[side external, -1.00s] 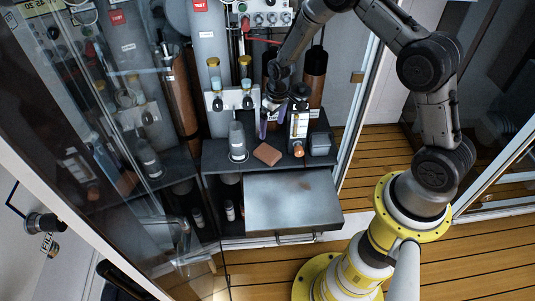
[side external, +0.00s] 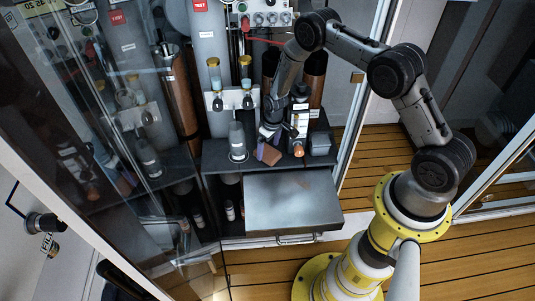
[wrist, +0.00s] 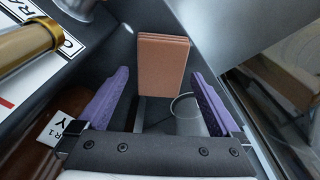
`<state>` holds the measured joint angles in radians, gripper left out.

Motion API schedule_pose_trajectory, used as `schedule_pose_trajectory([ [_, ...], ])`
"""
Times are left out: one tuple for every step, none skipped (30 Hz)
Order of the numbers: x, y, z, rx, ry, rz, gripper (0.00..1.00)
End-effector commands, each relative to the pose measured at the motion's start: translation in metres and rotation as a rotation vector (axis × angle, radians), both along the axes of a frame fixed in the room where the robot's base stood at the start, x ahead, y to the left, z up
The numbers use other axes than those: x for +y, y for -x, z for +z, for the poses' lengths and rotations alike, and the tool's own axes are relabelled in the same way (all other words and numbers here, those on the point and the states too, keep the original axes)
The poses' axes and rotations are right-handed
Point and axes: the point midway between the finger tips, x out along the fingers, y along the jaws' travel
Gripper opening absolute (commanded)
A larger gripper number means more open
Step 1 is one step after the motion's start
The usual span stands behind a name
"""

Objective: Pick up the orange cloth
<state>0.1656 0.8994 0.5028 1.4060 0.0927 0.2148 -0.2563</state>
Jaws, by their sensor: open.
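The orange cloth (wrist: 162,66) is a folded, brownish-orange rectangular stack on the dark shelf (side external: 215,155). In the side view the cloth (side external: 268,154) is partly covered by my gripper. My gripper (wrist: 158,90) is open, with its two purple fingers on either side of the cloth's near end in the wrist view. In the side view my gripper (side external: 269,143) is at the cloth's upper edge. I cannot tell whether the fingers touch it.
A grey bottle (side external: 237,142) stands left of the cloth. An open metal drawer (side external: 292,203) juts out below the shelf. Glass panels flank the cabinet.

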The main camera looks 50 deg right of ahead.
Motion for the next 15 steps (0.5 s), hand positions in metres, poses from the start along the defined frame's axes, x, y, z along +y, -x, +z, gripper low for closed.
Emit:
schedule_pose_trajectory([
  [0.000,0.000,-0.008,0.002,-0.001,0.000,1.00],
  [0.000,-0.001,-0.011,0.002,0.000,0.000,1.00],
  [0.000,-0.001,-0.015,0.001,0.000,0.000,1.00],
  [0.000,-0.002,-0.017,0.002,-0.001,0.000,1.00],
  [0.000,-0.002,-0.018,0.001,-0.001,0.000,1.00],
  [0.000,-0.002,-0.019,0.001,0.000,-0.001,1.00],
  [0.000,-0.002,-0.020,0.000,0.000,-0.001,1.00],
  [0.000,-0.002,-0.020,0.000,0.000,-0.001,1.00],
  [0.000,-0.003,-0.020,0.000,0.000,-0.001,1.00],
  [0.000,-0.003,-0.020,0.000,0.000,-0.001,1.00],
  [0.000,-0.002,-0.020,0.000,0.000,-0.001,1.00],
  [0.000,-0.002,-0.020,0.000,0.000,-0.001,1.00],
  [0.000,-0.002,-0.020,0.000,0.000,-0.001,1.00],
  [0.000,-0.002,-0.020,0.000,0.000,-0.001,0.95],
  [0.000,-0.002,-0.020,0.000,0.000,-0.001,0.87],
])
